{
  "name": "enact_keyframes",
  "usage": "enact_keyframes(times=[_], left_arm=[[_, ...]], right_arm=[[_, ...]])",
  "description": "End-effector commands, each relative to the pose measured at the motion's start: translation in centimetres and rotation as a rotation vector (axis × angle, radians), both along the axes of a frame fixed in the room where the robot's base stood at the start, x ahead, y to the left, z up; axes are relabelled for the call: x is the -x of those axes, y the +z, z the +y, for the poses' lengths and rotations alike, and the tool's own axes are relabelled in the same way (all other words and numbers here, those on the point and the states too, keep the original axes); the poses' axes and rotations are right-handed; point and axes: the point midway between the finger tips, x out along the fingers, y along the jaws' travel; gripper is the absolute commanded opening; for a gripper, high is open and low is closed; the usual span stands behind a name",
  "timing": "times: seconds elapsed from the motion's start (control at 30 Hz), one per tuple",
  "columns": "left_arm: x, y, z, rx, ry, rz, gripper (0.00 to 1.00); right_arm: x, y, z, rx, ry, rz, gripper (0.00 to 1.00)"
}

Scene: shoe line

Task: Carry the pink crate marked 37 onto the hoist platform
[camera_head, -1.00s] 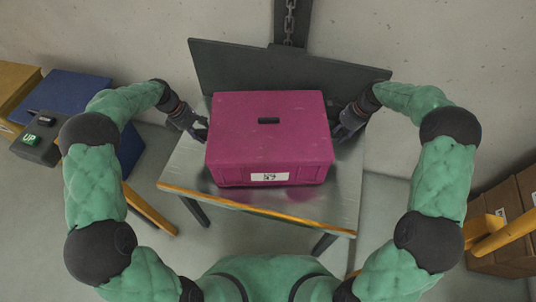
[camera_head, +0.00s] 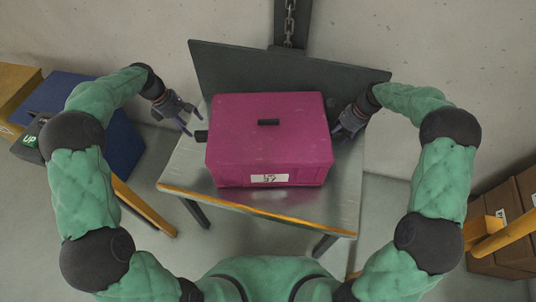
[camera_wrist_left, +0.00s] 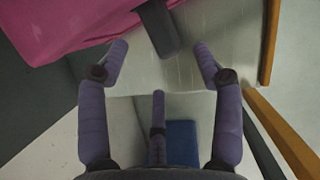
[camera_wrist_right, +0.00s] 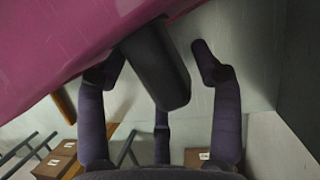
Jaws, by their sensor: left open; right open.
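The pink crate (camera_head: 265,130) with a white label (camera_head: 268,178) on its front sits on the metal hoist platform (camera_head: 190,165), which has a yellow front edge. The label's print is too small to read surely. My left gripper (camera_head: 194,123) is open and apart from the crate, just off its left black handle (camera_head: 201,136); that handle also shows beyond the fingertips in the left wrist view (camera_wrist_left: 157,28). My right gripper (camera_head: 343,128) is open at the crate's right side, its fingers around the right black handle (camera_wrist_right: 158,65) without closing on it.
A dark panel (camera_head: 225,70) and a chain (camera_head: 289,22) stand behind the platform. At left are a control box with a green UP button (camera_head: 30,140) and a blue box (camera_head: 122,150). Brown cartons (camera_head: 510,200) and a yellow rail (camera_head: 500,238) are at right.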

Motion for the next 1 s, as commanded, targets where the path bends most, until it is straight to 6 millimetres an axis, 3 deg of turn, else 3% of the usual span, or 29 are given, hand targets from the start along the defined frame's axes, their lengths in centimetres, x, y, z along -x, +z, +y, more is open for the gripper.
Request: enact_keyframes(times=[0.27,0.73,1.0], left_arm=[[0.0,1.0,0.4,0.000,0.000,0.000,0.66],[0.0,1.0,0.4,0.000,0.000,0.000,0.66],[0.0,1.0,0.4,0.000,0.000,0.000,0.66]], right_arm=[[-0.1,0.7,-0.3,0.000,-0.001,-0.002,0.66],[-0.2,8.5,-3.6,0.001,-0.001,-0.003,0.66],[-0.1,10.8,-4.5,0.000,0.000,0.001,0.66]])
